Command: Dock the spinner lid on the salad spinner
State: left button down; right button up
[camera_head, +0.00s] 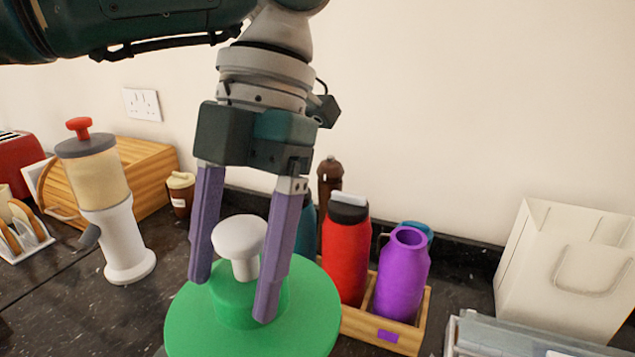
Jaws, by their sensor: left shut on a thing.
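The spinner lid (195,325) is a wide green disc at the bottom centre, with a raised green hub and a pale grey mushroom-shaped knob (240,238) on top. My left gripper (234,296) comes down from above, its two purple fingers on either side of the hub and knob. It is shut on the lid. The salad spinner bowl cannot be made out; the lid covers what lies beneath it, and the frame cuts off its near edge. Whether the lid rests on anything cannot be told. My right gripper is not in view.
A wooden crate (411,338) with a red bottle (345,258) and a purple bottle (402,275) stands close to the lid's right. A white dispenser (124,240) with a red knob is at left, before a wooden bread box (150,170). A white bag (560,270) stands at right.

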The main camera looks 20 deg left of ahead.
aim_at(202, 317)
pick_arm(q)
jog(key=n, duration=0.2)
jog(key=f+n+h, duration=0.1)
jog(key=n, duration=0.1)
jog(key=n+h, duration=0.1)
jog(key=n, duration=0.1)
jog(key=shift+s+a+f+n+p, duration=0.25)
jog(key=shift+s+n+p, duration=0.05)
jog(key=shift+s, duration=0.1)
jog(key=n+h, duration=0.1)
jog(key=n, duration=0.1)
jog(key=a+f+n+t+h, duration=0.1)
jog(key=n, duration=0.2)
jog(key=a+n+t, duration=0.1)
jog(key=n, duration=0.2)
jog(key=shift+s+a+f+h+p, duration=0.1)
jog(key=shift+s+f+h+p, duration=0.15)
jog(key=shift+h+p, duration=0.15)
jog(key=n, duration=0.1)
jog(key=a+n+t, duration=0.1)
jog(key=n, duration=0.1)
jog(key=shift+a+f+t, duration=0.2)
jog(key=shift+f+t, duration=0.05)
jog(key=shift+t, duration=0.05)
notch_tip(202, 317, down, 6)
jog(key=b, duration=0.5)
jog(key=shift+b, duration=0.35)
jog(key=shift+d+r+p, duration=0.1)
jog(key=shift+r+p, duration=0.05)
jog(key=shift+p, duration=0.4)
